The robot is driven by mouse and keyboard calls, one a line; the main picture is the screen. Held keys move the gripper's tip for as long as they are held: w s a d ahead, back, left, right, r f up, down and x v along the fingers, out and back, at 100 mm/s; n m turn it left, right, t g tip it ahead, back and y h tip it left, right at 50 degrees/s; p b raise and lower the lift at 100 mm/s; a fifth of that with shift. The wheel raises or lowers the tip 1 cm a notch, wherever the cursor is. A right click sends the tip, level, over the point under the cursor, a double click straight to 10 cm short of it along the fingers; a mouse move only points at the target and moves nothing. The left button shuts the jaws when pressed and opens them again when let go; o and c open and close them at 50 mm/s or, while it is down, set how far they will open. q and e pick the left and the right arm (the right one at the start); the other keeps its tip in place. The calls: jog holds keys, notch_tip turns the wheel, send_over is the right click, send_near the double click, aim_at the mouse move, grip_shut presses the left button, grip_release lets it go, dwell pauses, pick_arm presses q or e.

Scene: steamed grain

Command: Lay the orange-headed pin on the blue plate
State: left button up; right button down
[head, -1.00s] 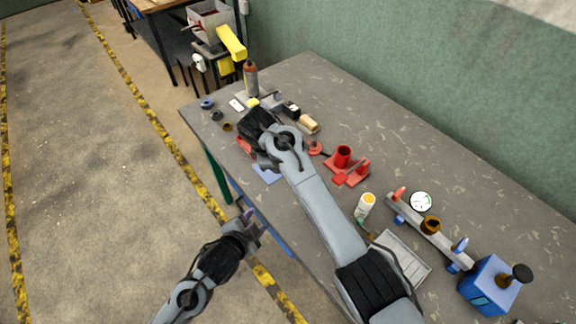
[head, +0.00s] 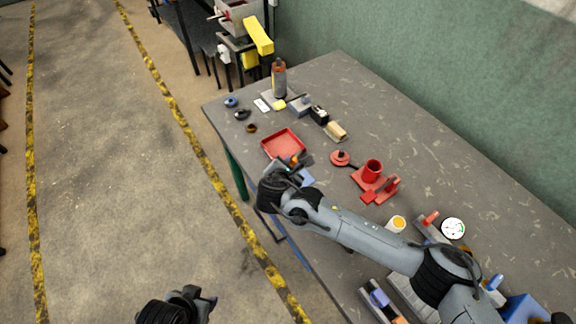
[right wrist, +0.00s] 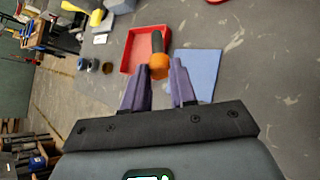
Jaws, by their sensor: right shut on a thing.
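The orange-headed pin (right wrist: 158,65) has a round orange head and a dark shaft. My right gripper (right wrist: 162,72) is shut on it; the shaft points away from the gripper. In the head view the pin (head: 293,160) appears over the near right corner of a red tray. The blue plate (right wrist: 202,68) is a flat blue square, just right of the pin in the right wrist view. In the head view the plate (head: 305,177) is partly hidden by my right gripper (head: 299,162). My left gripper (head: 203,297) is low, off the table; its jaw opening is unclear.
The shallow red tray (head: 270,145) lies beside the plate. A bottle (head: 279,78) and several small items stand at the far end. The table's left edge is close.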

jog(key=shift+f+b, duration=2.2)
jog(key=shift+f, duration=0.35)
jog(key=shift+f+b, duration=1)
jog(key=shift+f, duration=0.7)
jog(key=c, duration=0.8)
grip_release()
jog(key=shift+s, duration=0.1)
jog(key=p+v, duration=0.1)
jog(key=v, duration=0.9)
jog(key=shift+s+r, duration=0.25)
jog(key=shift+r, duration=0.05)
